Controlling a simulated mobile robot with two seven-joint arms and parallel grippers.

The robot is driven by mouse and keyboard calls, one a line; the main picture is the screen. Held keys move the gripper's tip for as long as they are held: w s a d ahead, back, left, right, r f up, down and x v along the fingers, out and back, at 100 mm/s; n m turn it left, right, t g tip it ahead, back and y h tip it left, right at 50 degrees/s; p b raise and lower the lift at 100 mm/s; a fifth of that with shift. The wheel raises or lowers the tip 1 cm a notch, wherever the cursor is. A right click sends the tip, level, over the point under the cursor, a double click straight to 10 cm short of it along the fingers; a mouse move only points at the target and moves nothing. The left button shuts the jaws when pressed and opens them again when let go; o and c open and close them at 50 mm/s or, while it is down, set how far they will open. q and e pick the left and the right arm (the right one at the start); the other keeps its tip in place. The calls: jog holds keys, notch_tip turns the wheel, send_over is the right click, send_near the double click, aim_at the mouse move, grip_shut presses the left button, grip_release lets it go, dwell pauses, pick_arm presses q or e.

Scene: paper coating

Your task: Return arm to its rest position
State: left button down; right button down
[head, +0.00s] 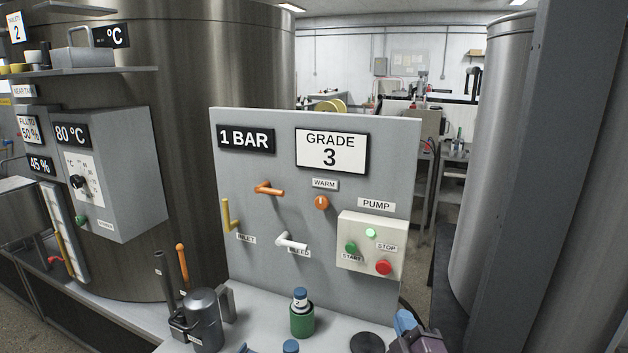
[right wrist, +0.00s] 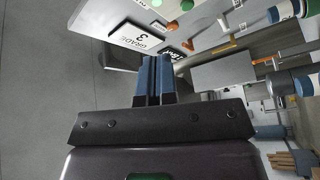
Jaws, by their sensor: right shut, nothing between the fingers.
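My right gripper (head: 404,319) shows at the bottom edge of the head view, right of centre, with blue fingers and a dark purple body. It is in front of the lower right of the grey control panel (head: 265,285). In the right wrist view my right gripper (right wrist: 152,62) has its two blue fingers side by side, shut and empty. Most of the right arm is out of the picture. My left gripper is not recognisable in either view.
The panel carries orange, yellow and white handles and a pump box (head: 372,262) with a lit green lamp. Large metal tanks (head: 235,60) flank the panel.

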jog(key=s+d+f+m+g, duration=0.3)
jog(key=s+f+m, duration=0.1)
jog(key=s+f, duration=0.3)
jog(key=s+d+f+m+g+h, duration=0.1)
jog(key=s+d+f+m+g, duration=0.1)
jog(key=s+f, duration=0.6)
jog(key=s+d+f+m+g+h, duration=0.1)
jog(key=s+d+f+m+g, duration=0.2)
jog(key=s, duration=0.7)
notch_tip(320, 180, down, 4)
jog(key=d+m, duration=0.2)
jog(key=m, duration=0.1)
jog(key=shift+f+m+g+b, duration=0.25)
jog(key=shift+m+g+b, duration=0.05)
jog(key=shift+b, duration=0.1)
jog(key=shift+s, duration=0.1)
